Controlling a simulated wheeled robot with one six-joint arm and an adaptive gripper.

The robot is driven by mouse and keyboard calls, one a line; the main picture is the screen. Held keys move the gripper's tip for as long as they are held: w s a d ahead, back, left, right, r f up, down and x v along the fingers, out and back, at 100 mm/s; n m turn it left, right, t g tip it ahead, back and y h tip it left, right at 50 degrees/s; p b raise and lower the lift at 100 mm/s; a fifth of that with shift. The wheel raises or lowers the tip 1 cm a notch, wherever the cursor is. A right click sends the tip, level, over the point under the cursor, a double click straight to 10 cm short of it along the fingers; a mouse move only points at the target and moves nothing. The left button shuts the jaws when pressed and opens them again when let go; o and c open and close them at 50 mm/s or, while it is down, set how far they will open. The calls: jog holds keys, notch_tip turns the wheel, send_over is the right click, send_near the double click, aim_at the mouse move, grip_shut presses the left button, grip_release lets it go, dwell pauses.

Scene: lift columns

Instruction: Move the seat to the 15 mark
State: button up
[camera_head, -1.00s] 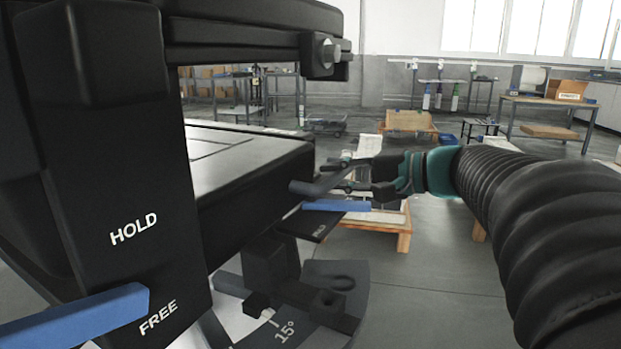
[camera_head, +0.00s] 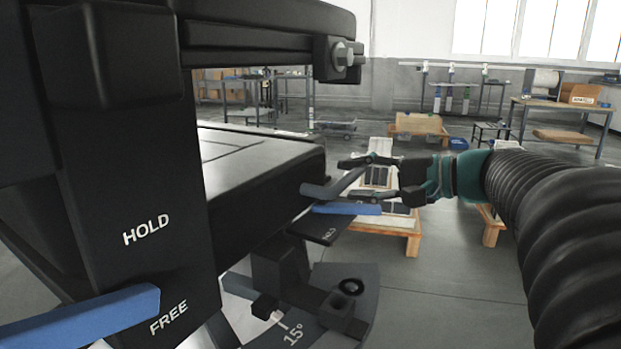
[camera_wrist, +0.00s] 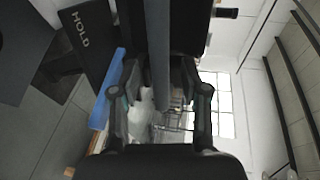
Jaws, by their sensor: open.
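The black seat (camera_head: 265,180) shows at left in the head view, with a flat top. A grey bar (camera_head: 322,190) sticks out from its right side. Below it, the scale plate (camera_head: 365,285) carries the 15° mark (camera_head: 293,334); a dark block with a small pointer (camera_head: 266,306) is beside this mark. My gripper (camera_head: 375,180) is open at the grey bar. In the wrist view, the bar (camera_wrist: 158,60) runs between my gripper's fingers (camera_wrist: 158,90); contact cannot be told.
A blue lever (camera_head: 90,313) is beside the word FREE, below HOLD, on the dark housing (camera_head: 130,190). Another blue handle (camera_head: 347,209) lies just under my gripper, beside a HOLD plate (camera_wrist: 85,35). A wooden pallet (camera_head: 400,240) stands behind. The floor at right is open.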

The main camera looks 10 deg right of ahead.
jog(key=v, duration=0.9)
jog(key=shift+s+d, duration=0.2)
jog(key=shift+s, duration=0.05)
dwell(0.3)
